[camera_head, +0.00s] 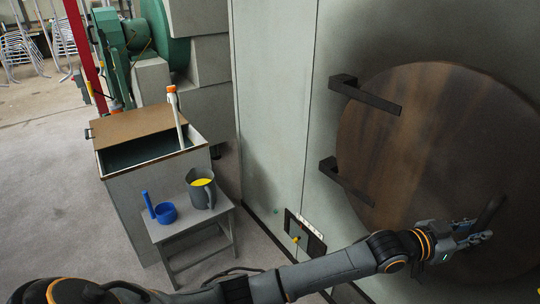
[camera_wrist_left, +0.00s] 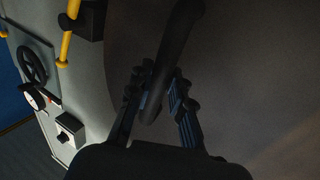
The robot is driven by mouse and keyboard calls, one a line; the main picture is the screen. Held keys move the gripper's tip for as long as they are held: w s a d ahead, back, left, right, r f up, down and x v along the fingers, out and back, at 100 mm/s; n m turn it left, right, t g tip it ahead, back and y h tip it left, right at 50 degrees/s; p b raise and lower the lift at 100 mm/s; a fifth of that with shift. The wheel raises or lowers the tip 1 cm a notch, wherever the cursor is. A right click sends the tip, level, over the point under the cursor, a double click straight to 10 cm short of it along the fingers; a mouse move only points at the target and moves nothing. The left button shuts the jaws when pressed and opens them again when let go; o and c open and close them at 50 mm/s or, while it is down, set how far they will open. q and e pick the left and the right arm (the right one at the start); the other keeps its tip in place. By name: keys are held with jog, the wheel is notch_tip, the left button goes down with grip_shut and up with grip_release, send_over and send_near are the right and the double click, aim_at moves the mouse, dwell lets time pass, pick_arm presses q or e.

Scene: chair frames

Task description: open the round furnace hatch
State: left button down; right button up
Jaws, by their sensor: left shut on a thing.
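The round furnace hatch (camera_head: 400,150) is a large brown disc on the pale furnace front at the right of the head view. Two dark hinge arms, an upper one (camera_head: 368,95) and a lower one (camera_head: 345,182), reach across its left edge. A dark curved handle (camera_head: 490,212) stands out from the hatch's lower right and also shows in the left wrist view (camera_wrist_left: 184,35). My left gripper (camera_head: 472,238) is shut on this handle; its fingers (camera_wrist_left: 162,95) lie either side of the bar. I see no clear gap at the hatch's left edge; its right edge is cut off.
In the left wrist view, a handwheel (camera_wrist_left: 32,65) and yellow rail (camera_wrist_left: 68,35) are at left.

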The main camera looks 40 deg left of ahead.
pick_arm(q)
jog(key=shift+r, duration=0.2)
jog(key=shift+s+a+r+p, duration=0.1)
jog(key=shift+s+a+p, duration=0.15)
jog(key=shift+p, duration=0.3)
jog(key=s+d+p+v, duration=0.1)
jog(key=p+v, duration=0.6)
jog(key=v, duration=0.4)
jog(key=shift+s, duration=0.35)
jog(key=shift+r, duration=0.1)
jog(key=p+v, duration=0.4)
jog(key=v, duration=0.8)
jog(key=shift+a, duration=0.55)
